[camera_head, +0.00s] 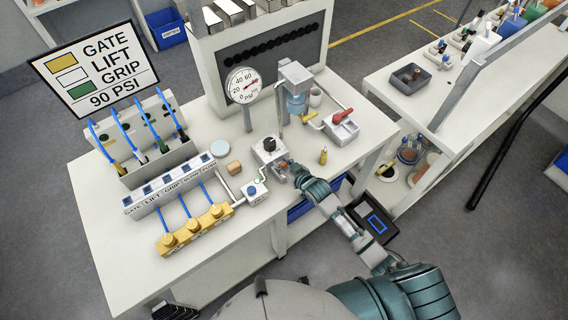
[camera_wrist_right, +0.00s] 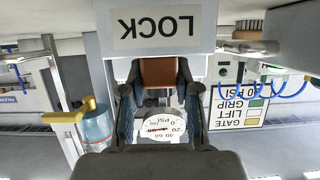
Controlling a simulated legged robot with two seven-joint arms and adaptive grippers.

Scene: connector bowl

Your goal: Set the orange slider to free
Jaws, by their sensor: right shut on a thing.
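The orange slider (camera_wrist_right: 158,72) is a brownish-orange block in the right wrist view, set under a white block with a LOCK label (camera_wrist_right: 156,27) that appears upside down. My right gripper (camera_wrist_right: 157,88) is shut on the slider, with one dark finger on each side of it. In the head view my right gripper (camera_head: 288,169) is at the front of a small white unit with a black knob (camera_head: 269,144), at the table's front edge. The gripper hides most of the slider there. No FREE label is readable. My left gripper is not clearly in view.
A pressure gauge (camera_head: 243,85) stands behind the unit. A filter with a blue bowl (camera_head: 296,100) and a red-handled valve (camera_head: 342,122) are to the right. A labelled manifold (camera_head: 170,186) and yellow block (camera_head: 196,229) are to the left. A small yellow piece (camera_head: 323,156) stands nearby.

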